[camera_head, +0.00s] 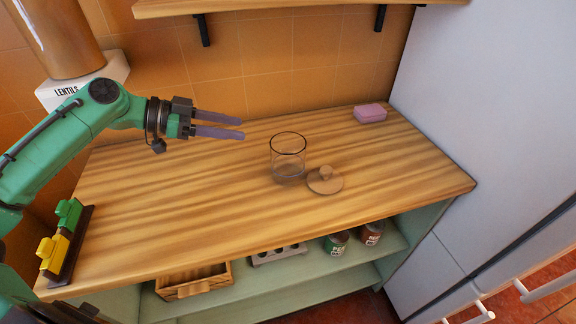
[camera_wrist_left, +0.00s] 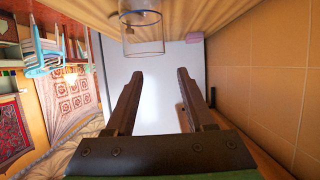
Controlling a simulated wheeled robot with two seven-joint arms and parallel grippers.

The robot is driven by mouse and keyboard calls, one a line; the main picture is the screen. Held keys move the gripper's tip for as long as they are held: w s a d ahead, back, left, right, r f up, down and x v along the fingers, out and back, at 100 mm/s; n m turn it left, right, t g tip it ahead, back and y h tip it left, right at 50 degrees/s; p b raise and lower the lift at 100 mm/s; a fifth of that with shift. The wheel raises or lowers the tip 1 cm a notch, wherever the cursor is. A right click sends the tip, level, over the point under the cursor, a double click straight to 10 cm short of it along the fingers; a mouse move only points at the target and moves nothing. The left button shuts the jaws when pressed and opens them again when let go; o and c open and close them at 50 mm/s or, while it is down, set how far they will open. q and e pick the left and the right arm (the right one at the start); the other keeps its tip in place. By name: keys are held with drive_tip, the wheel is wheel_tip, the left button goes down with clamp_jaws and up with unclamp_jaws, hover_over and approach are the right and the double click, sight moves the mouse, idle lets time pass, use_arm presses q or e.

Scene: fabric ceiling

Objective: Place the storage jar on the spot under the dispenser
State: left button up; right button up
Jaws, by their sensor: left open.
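The storage jar (camera_head: 288,158) is clear glass and stands upright, with no lid on, near the middle of the wooden counter. Its wooden lid (camera_head: 325,181) with a round knob lies on the counter beside it. The jar also shows at the top of the left wrist view (camera_wrist_left: 143,32). My left gripper (camera_head: 243,129) is open and empty, to the left of the jar and apart from it. Its two fingers show in the left wrist view (camera_wrist_left: 160,76). The dispenser (camera_head: 62,35), labelled LENTILS, is at the upper left. The spot under it is hidden behind my left arm. My right gripper is not in view.
A pink block (camera_head: 370,113) lies at the counter's back right. A holder with green and yellow clips (camera_head: 66,240) is at the front left. A shelf below holds a wooden box (camera_head: 193,281) and small jars (camera_head: 337,243).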

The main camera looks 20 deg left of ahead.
sight(292, 137)
use_arm(q)
drive_tip(key=p+x, duration=0.7)
drive_tip(key=x, duration=0.5)
drive_tip(key=shift+w+d, duration=0.25)
drive_tip(key=shift+w, duration=0.05)
drive_tip(key=shift+d+f, duration=0.15)
drive_tip(key=shift+f, duration=0.1)
clamp_jaws()
idle(0.5)
